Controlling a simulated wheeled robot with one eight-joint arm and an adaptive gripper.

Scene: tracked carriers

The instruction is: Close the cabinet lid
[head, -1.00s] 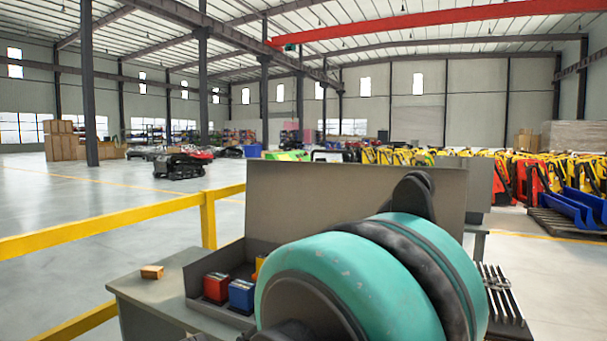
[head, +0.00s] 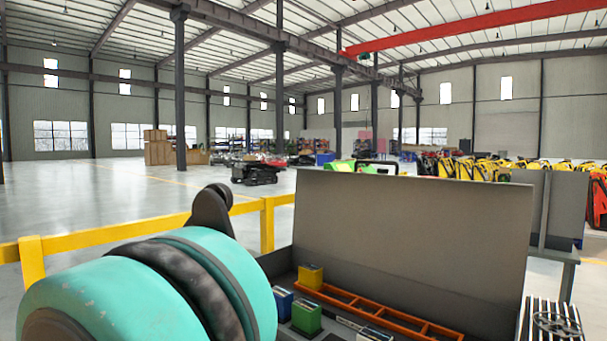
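The cabinet lid (head: 410,225) is a large flat grey panel standing raised, tilted slightly back, at the rear of an open grey cabinet. Inside the cabinet, blue (head: 281,303), green (head: 307,316) and yellow (head: 311,277) blocks stand beside an orange ladder-like frame (head: 385,312). My teal and black arm (head: 150,285) fills the lower left and covers the cabinet's left part. My gripper cannot be made out in the head view.
A yellow railing (head: 130,232) runs behind the cabinet on the left. A grey slatted part with a round grille (head: 556,322) is at the lower right. Another grey panel (head: 560,212) stands behind on the right. Open floor lies to the far left.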

